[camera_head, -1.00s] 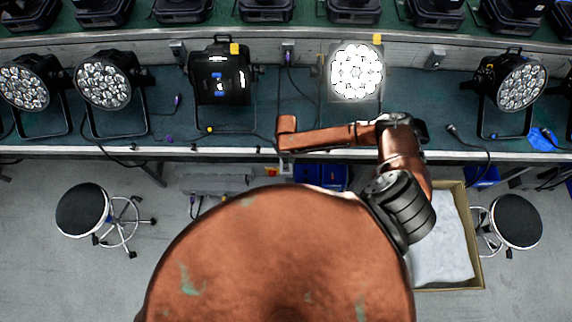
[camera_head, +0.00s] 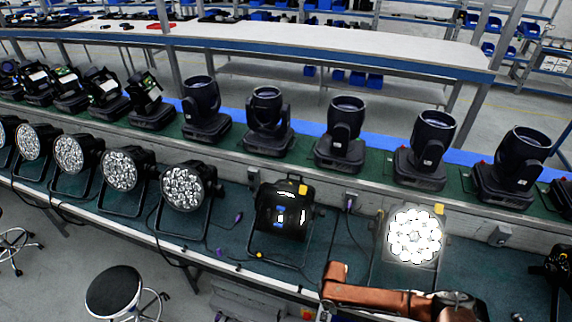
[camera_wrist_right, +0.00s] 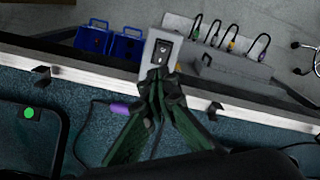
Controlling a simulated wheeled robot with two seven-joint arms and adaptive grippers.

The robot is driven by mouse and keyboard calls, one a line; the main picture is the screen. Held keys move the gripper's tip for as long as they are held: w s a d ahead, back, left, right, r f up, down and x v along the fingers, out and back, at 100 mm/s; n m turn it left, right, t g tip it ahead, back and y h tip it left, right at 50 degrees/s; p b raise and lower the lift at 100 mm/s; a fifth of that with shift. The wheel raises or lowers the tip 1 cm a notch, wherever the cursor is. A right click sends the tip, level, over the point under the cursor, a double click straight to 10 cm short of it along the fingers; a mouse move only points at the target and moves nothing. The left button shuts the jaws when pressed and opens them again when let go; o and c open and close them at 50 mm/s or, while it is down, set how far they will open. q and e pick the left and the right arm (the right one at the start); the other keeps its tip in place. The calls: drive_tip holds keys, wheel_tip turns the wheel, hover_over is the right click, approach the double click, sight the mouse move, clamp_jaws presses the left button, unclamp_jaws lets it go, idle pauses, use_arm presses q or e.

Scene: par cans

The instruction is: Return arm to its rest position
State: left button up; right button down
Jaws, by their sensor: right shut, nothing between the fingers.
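My right gripper (camera_wrist_right: 160,78) shows in the right wrist view with its dark green fingers together and nothing between them. It is over the front edge of the bench (camera_wrist_right: 95,72). In the head view my copper-coloured right arm reaches over the bench's front at the bottom right; its fingers cannot be made out there. A lit par can (camera_head: 414,235) stands just behind that arm, apart from it in the picture. A black par can (camera_head: 283,208) seen from another side stands to its left. My left gripper is not in view.
More par cans (camera_head: 188,187) line the bench to the left. Moving-head lights (camera_head: 343,130) stand on the raised shelf behind. A stool (camera_head: 114,292) is on the floor at front left. Blue bins (camera_wrist_right: 127,46) and a purple-ended cable (camera_wrist_right: 125,108) are near the gripper.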

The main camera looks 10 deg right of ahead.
drive_tip(key=s+a+r+n+t+y, duration=0.1)
drive_tip(key=s+a+r+n+y, duration=0.2)
drive_tip(key=a, duration=0.4)
drive_tip(key=s+a+r+t, duration=0.1)
drive_tip(key=s+a+r, duration=0.3)
drive_tip(key=a, duration=0.2)
drive_tip(key=s+d+r+m+t+h, duration=0.1)
drive_tip(key=s+d+r, duration=0.1)
drive_tip(key=s+d, duration=0.35)
drive_tip(key=s+d+r+m+h, duration=0.1)
drive_tip(key=s+d+r+h, duration=0.15)
drive_tip(key=d, duration=0.55)
drive_tip(key=s+d+r+m+t, duration=0.1)
drive_tip(key=s+d+r, duration=0.25)
drive_tip(key=d, duration=0.35)
wheel_tip(320, 180, down, 36)
drive_tip(key=s+n+g+b, duration=0.1)
drive_tip(key=s+g+b, duration=0.1)
drive_tip(key=b, duration=0.6)
drive_tip(key=s+f+b, duration=0.3)
drive_tip(key=s+f, duration=0.7)
drive_tip(key=f, duration=0.3)
drive_tip(key=s+a+f+g+b, duration=0.1)
drive_tip(key=s+f+b, duration=0.3)
drive_tip(key=s+f, duration=0.6)
wheel_tip(320, 180, down, 5)
drive_tip(key=shift+s+r+n, duration=0.15)
drive_tip(key=shift+r+n, duration=0.05)
drive_tip(key=shift+n, duration=0.1)
